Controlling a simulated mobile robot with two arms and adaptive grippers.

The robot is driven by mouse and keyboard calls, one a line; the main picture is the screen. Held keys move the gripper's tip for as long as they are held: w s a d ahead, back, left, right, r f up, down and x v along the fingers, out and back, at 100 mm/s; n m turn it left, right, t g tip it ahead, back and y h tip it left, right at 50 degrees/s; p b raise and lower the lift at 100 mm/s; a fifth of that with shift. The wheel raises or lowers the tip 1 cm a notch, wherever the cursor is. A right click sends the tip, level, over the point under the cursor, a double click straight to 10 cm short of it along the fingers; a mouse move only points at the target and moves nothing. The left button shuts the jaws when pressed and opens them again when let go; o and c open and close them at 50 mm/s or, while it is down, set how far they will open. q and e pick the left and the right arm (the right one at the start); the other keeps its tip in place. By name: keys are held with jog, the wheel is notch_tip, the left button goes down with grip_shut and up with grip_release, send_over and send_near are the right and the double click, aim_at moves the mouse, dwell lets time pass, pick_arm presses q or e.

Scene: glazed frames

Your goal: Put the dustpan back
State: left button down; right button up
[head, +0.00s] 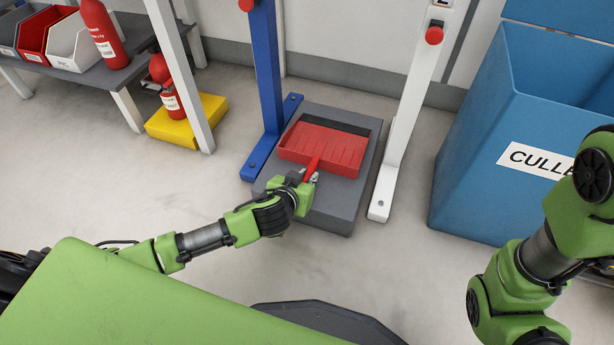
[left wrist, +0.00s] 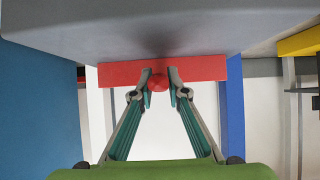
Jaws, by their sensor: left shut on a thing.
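The red dustpan (head: 322,149) is over the top of a low grey block (head: 340,213), its pan toward the back and its handle (head: 312,170) toward me. My left gripper (head: 306,178) is shut on the handle. In the left wrist view the fingers (left wrist: 159,80) stand on both sides of the round handle end, with the red pan (left wrist: 115,75) behind. The grey block (left wrist: 160,25) fills the top of that view. I cannot tell whether the pan touches the block. My right arm shows at the right, but its gripper is out of view.
A blue post (head: 268,70) and a white post (head: 408,115) with red knobs flank the block. A large blue bin (head: 470,170) stands at the right. A yellow block (head: 205,118) with a red extinguisher (head: 174,103) and a shelf of bins are at the left. Floor in front is clear.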

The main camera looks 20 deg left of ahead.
pick_arm(q)
jog(key=c, duration=1.9)
grip_release()
jog(key=shift+f, duration=0.1)
jog(key=shift+s, duration=0.1)
